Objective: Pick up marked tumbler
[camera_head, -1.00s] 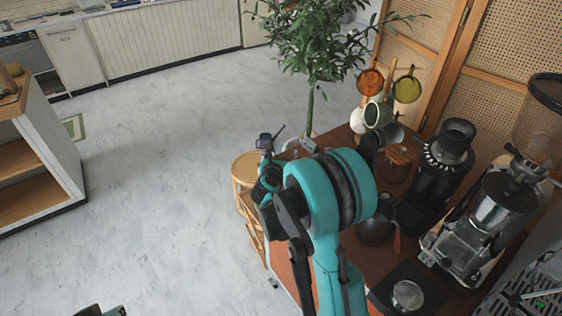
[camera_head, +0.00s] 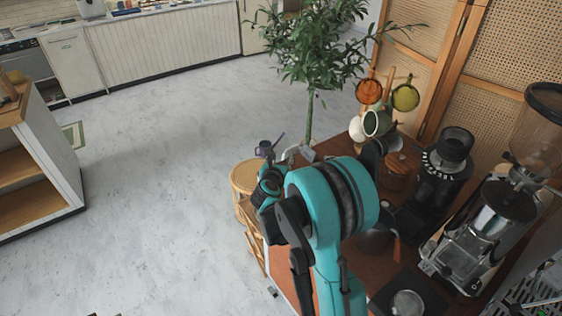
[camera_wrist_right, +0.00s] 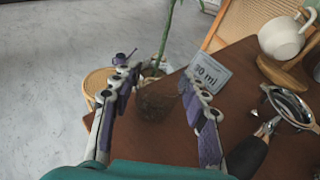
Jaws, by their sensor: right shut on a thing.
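The marked tumbler (camera_wrist_right: 154,103) is a see-through, brownish glass between the fingers of my right gripper (camera_wrist_right: 158,84) in the right wrist view. The purple-padded fingers stand on both sides of it, shut on it. Its outline is faint, and I cannot tell whether it touches the tabletop. A white card reading "90 ml" (camera_wrist_right: 208,74) stands just behind and right of it. In the head view, my teal right wrist hides the tumbler and most of the gripper. My left gripper is not in view.
A brown cart top (camera_wrist_right: 235,92) holds a portafilter (camera_wrist_right: 270,128) and a white cup (camera_wrist_right: 282,38) at the right. Grinders (camera_head: 485,225) crowd the cart's right side. A round wicker stool (camera_head: 247,176) and a potted plant (camera_head: 310,105) stand beyond the cart. Open floor lies left.

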